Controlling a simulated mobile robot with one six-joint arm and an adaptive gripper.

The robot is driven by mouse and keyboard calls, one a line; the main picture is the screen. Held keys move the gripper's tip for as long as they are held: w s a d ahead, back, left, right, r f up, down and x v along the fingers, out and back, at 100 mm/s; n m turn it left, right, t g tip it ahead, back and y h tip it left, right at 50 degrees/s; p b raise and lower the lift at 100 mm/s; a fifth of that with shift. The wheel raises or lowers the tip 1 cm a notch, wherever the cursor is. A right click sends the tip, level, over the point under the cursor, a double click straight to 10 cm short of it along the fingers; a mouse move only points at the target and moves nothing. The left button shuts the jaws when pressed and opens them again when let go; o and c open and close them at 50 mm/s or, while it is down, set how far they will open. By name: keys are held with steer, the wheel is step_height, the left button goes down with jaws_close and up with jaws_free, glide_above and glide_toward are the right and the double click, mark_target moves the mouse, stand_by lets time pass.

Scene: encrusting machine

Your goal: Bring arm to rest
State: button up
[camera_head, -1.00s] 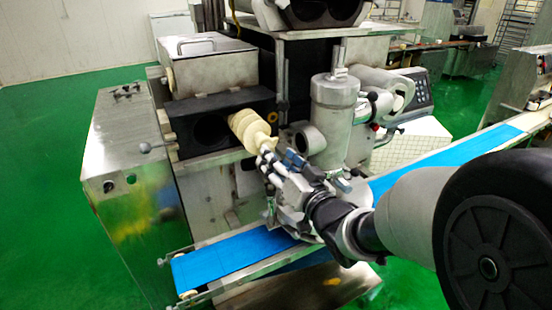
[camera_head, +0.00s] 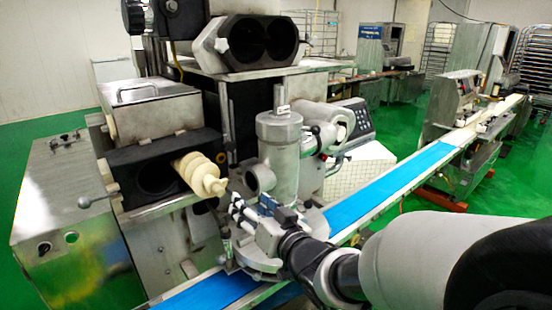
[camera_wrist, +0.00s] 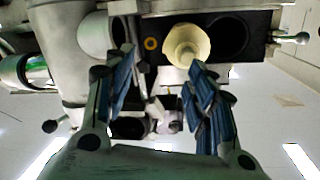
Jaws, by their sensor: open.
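My gripper (camera_head: 234,206) is open and empty, in front of the encrusting machine (camera_head: 135,199). Its fingers are just right of and below the tip of a cream-coloured screw (camera_head: 199,174) in the head view, with no visible grip on it. The screw sticks out of the right side of a black block (camera_head: 120,161) on the machine. In the wrist view the two blue-padded fingers (camera_wrist: 160,62) are spread apart, and the screw (camera_wrist: 186,44) shows end-on beyond them, near the right finger. My arm reaches in from the lower right.
A grey metal cylinder (camera_head: 280,150) stands close behind my gripper. A blue conveyor belt (camera_head: 390,183) runs below it from lower left to upper right. A steel cabinet (camera_head: 62,225) stands at left. Green floor (camera_head: 505,180) is open at right.

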steer(key=s+d+m+g+h, duration=0.1)
steer(key=s+d+h, duration=0.15)
steer(key=d, duration=0.35)
steer(key=s+d+f+m+h, duration=0.1)
steer(key=s+d+h, duration=0.15)
steer(key=d, duration=0.35)
steer(key=s+d+m+g+h, duration=0.1)
steer(key=s+d+h, duration=0.1)
steer(key=d+h, duration=0.3)
steer(key=s+d+f+g, duration=0.2)
steer(key=s+d+g, duration=0.1)
steer(key=s, duration=0.8)
steer(key=s+d+f+g, duration=0.3)
steer(key=s+d, duration=0.1)
steer(key=s, duration=0.7)
steer(key=shift+d+m+g, duration=0.25)
steer(key=shift+m+g, duration=0.05)
steer(key=shift+m, duration=0.1)
steer(key=shift+a, duration=0.1)
